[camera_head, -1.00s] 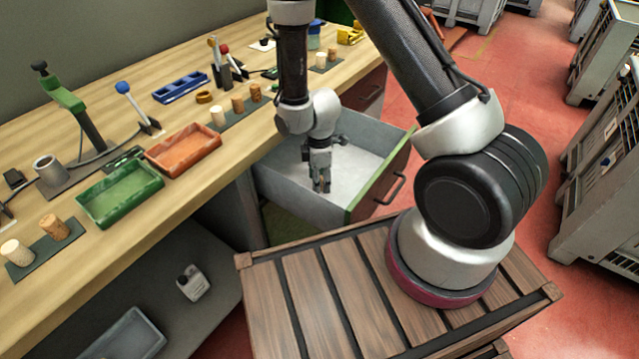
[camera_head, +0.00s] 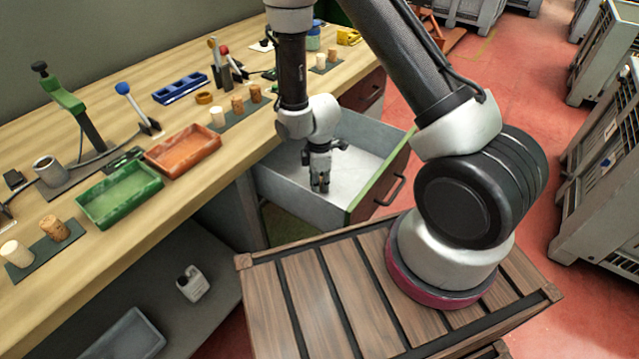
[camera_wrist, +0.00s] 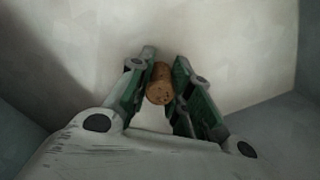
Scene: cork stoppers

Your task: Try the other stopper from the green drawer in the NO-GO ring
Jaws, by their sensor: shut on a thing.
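The green drawer (camera_head: 362,212) is pulled open from the bench, with a green edge on its front panel. My gripper (camera_head: 320,188) points down inside it. In the wrist view a brown cork stopper (camera_wrist: 159,84) sits between the two fingertips of my gripper (camera_wrist: 158,86), which are shut on it. The drawer's pale floor (camera_wrist: 235,45) shows around it, with no other stopper in that view. I cannot tell whether the stopper touches the floor.
Stoppers stand on dark strips on the bench (camera_head: 90,258). A green tray (camera_head: 120,195), an orange tray (camera_head: 183,150) and a blue divided tray (camera_head: 180,88) lie there too. A slatted wooden crate top (camera_head: 310,290) is in front of the drawer.

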